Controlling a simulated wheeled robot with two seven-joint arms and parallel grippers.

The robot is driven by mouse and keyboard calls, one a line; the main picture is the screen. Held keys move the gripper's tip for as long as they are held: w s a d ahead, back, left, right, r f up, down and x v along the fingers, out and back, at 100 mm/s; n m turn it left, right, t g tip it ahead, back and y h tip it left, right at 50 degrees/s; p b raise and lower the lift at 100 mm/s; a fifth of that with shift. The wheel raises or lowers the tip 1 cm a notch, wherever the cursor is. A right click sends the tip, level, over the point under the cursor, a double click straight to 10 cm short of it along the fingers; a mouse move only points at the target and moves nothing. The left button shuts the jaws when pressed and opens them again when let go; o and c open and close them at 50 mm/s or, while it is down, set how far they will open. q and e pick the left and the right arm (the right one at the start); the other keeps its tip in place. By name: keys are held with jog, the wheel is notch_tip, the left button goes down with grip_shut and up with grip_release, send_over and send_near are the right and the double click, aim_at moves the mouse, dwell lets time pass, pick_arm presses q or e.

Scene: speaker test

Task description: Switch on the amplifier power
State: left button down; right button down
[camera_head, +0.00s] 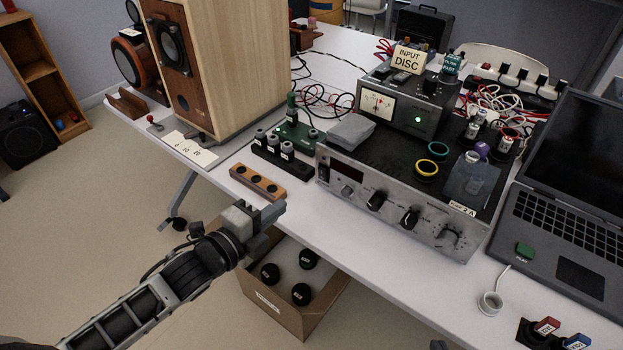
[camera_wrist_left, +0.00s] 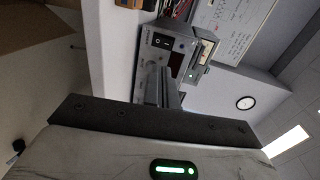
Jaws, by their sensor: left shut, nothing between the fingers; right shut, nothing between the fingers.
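The amplifier (camera_head: 345,205) is the wide unit with a silver front and black top on the white table. Its black rocker switch (camera_head: 324,172) sits at the front's left end; the left wrist view also shows this switch (camera_wrist_left: 162,42), just beyond the fingers. The dark display (camera_head: 364,185) beside it looks unlit. My left gripper (camera_head: 279,211) is shut and empty, in front of the table edge, left of the amplifier and apart from it. Its fingers show in the left wrist view (camera_wrist_left: 163,86). Only a small grey tip of my right gripper (camera_head: 438,345) shows at the bottom edge.
A wooden block with holes (camera_head: 257,182) and a black terminal strip (camera_head: 283,160) lie left of the amplifier. A meter unit (camera_head: 405,112) with a green light stands behind. A laptop (camera_head: 560,215) is at right. An open cardboard box (camera_head: 290,313) stands below the table edge.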

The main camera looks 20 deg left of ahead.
pick_arm(q)
send_near(322, 173)
jog(key=x, duration=0.5)
jog(key=shift+f, duration=0.25)
jog(key=shift+w+d, duration=0.2)
jog(key=shift+w, duration=0.5)
jog(key=shift+r, duration=0.1)
